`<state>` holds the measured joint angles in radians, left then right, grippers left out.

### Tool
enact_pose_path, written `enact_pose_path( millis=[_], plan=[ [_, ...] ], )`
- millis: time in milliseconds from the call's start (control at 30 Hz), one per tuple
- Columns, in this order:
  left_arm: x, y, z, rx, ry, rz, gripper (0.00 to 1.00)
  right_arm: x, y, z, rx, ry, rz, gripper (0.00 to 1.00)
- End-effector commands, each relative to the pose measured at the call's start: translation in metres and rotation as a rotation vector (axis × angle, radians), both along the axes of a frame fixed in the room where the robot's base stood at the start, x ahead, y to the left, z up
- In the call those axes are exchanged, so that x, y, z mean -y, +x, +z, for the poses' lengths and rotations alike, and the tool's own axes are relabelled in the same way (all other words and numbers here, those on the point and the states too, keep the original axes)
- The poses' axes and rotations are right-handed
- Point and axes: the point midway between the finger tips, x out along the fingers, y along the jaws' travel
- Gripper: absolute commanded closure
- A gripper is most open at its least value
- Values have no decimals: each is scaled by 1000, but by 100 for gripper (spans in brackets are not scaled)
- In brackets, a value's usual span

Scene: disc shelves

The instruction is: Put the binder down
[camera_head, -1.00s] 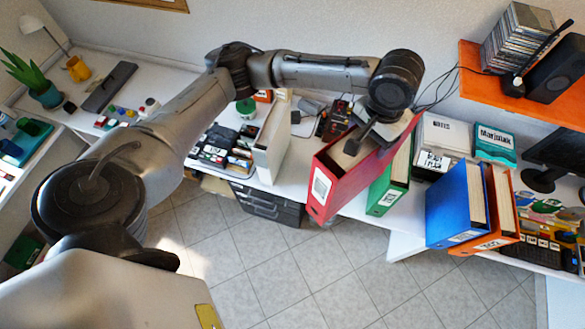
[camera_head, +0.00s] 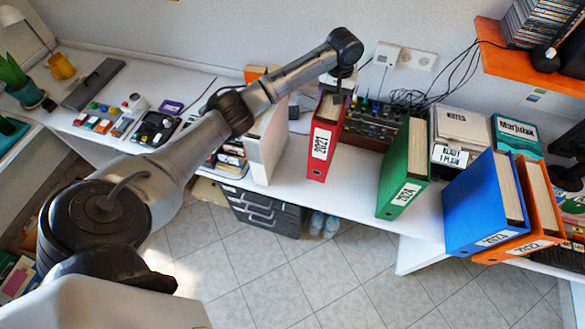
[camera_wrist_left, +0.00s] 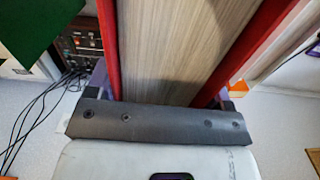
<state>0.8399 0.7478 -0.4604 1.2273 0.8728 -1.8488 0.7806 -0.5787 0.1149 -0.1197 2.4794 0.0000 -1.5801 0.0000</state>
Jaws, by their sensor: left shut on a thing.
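The red binder (camera_head: 322,142), labelled 2021, stands upright on the white shelf, between the white binder and the green binder. My left gripper (camera_head: 341,84) is at the top of the red binder. In the left wrist view the red binder's covers and page block (camera_wrist_left: 185,45) lie between the jaws, and the gripper (camera_wrist_left: 165,95) is shut on it. I cannot tell whether its bottom bears fully on the shelf. My right gripper is not in view.
A white binder (camera_head: 266,145) stands close on the left. A green binder (camera_head: 405,168) stands to the right, with bare shelf (camera_head: 356,172) between. Blue (camera_head: 480,205) and orange (camera_head: 540,215) binders stand further right. Electronics with cables (camera_head: 375,125) lie behind.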

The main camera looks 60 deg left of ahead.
Motion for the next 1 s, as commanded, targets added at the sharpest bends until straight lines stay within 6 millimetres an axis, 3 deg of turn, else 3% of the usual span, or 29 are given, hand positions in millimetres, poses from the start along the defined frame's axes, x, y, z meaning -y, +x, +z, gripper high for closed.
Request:
enact_pose_path(
  millis=[267,700,1000],
  plan=[
    [-21,-11,-22,2,2,27,100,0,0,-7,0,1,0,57],
    [-68,-70,-67,0,3,28,100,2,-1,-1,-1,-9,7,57],
    [-86,-92,-84,4,1,26,100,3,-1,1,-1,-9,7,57]
  ],
)
